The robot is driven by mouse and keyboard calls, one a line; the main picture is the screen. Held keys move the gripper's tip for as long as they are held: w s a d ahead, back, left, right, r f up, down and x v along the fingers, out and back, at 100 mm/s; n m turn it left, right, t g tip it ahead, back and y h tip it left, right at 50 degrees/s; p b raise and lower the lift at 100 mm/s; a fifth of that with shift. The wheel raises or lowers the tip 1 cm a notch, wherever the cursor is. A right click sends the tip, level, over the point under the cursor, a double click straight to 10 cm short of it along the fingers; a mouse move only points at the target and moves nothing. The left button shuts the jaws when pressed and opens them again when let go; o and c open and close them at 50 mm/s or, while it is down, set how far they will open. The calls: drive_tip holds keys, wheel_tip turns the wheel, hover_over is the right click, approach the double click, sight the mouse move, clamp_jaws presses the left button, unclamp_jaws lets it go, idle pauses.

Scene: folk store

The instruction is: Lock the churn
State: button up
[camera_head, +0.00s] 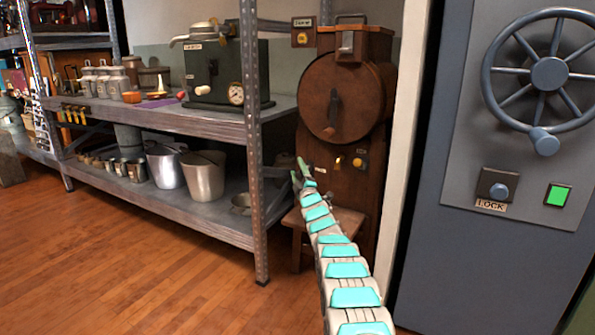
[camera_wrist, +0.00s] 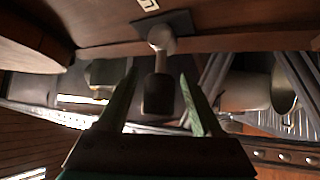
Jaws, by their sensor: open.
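My gripper (camera_head: 300,170) is open beside the churn's lower left in the head view. In the wrist view, a lever with a pale stem and a dark grip (camera_wrist: 158,97) sticks out from a dark plate. The open fingers (camera_wrist: 157,76) stand on either side of this grip, and I cannot tell whether they touch it.
A metal shelf (camera_head: 215,125) with pots and a green machine (camera_head: 222,75) stands left of the churn. A grey cabinet (camera_head: 420,240) with a wheel (camera_head: 549,73) and a LOCK button (camera_head: 497,190) stands right. The floor at front left is clear.

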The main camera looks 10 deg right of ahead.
drive_tip(key=shift+v, duration=1)
drive_tip(key=shift+p+v, duration=0.3)
drive_tip(key=shift+v, duration=2.5)
